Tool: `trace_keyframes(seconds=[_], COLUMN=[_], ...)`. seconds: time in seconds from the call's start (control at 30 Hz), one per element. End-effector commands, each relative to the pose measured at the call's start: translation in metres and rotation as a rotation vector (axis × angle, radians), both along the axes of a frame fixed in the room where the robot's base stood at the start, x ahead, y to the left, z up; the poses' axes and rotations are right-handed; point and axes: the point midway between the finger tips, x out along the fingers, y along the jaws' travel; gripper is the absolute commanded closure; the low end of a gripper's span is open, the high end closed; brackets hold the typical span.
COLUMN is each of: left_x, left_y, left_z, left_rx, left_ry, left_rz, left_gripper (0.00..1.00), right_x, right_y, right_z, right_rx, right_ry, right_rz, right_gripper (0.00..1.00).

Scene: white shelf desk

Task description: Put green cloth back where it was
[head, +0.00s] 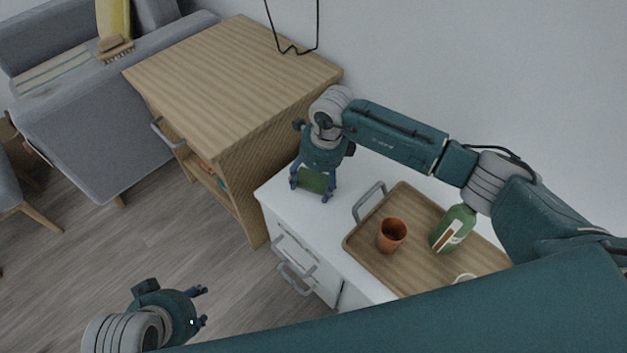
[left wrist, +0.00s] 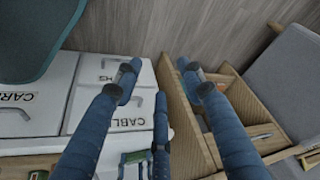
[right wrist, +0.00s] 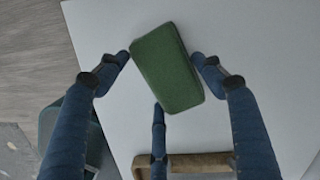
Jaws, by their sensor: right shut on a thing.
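The green cloth (head: 312,181) is a small folded block at the far left end of the white desk top. In the right wrist view the green cloth (right wrist: 167,68) lies between the fingertips of my right gripper (right wrist: 165,62), tilted, over the white surface. In the head view my right gripper (head: 312,186) points down and is shut on the cloth. I cannot tell whether the cloth touches the desk. My left gripper (head: 204,306) is open and empty over the floor at the lower left; its spread fingers also show in the left wrist view (left wrist: 160,75).
A wooden tray (head: 362,252) with a brown cup (head: 391,236) and a green bottle (head: 453,229) stands on the white desk (head: 283,187). A wooden cabinet (head: 230,70) with an open-looking compartment stands left of the desk. Drawers with handles face the floor.

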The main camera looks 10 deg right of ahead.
Motion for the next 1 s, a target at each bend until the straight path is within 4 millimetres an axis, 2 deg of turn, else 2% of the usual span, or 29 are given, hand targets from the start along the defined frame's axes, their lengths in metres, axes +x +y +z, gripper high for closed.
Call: trace_keyframes(seconds=[0.07, 0.1, 0.2, 0.53, 0.67, 0.8, 1.0], left_x=[0.002, 0.004, 0.005, 0.003, -0.009, -0.02, -0.019], left_y=[-0.001, -0.001, -0.001, -0.002, 0.001, 0.004, 0.004], left_z=[0.0, 0.001, 0.002, 0.001, -0.001, 0.004, 0.014], left_rx=[-0.002, -0.003, -0.004, -0.004, 0.004, 0.013, 0.012], left_ry=[-0.007, -0.013, -0.019, -0.01, 0.039, 0.077, 0.073], left_rz=[-0.001, -0.001, -0.002, -0.001, 0.002, 0.006, 0.006], left_gripper=[0.6, 0.6, 0.6, 0.6, 0.6, 0.6, 0.6], right_x=[0.0, 0.0, 0.0, 0.0, 0.0, -0.001, -0.005], right_y=[0.0, 0.0, 0.0, 0.0, 0.0, -0.004, -0.01], right_z=[-0.001, -0.001, 0.0, 0.0, 0.005, 0.037, 0.082], right_rx=[0.0, 0.0, 0.0, 0.0, 0.0, 0.0, 0.0], right_ry=[0.0, 0.0, 0.0, 0.0, -0.001, -0.005, -0.005], right_rz=[0.0, 0.0, 0.0, 0.0, 0.0, 0.0, 0.0], right_gripper=[0.54, 0.31, 0.14, 0.14, 0.14, 0.14, 0.14])
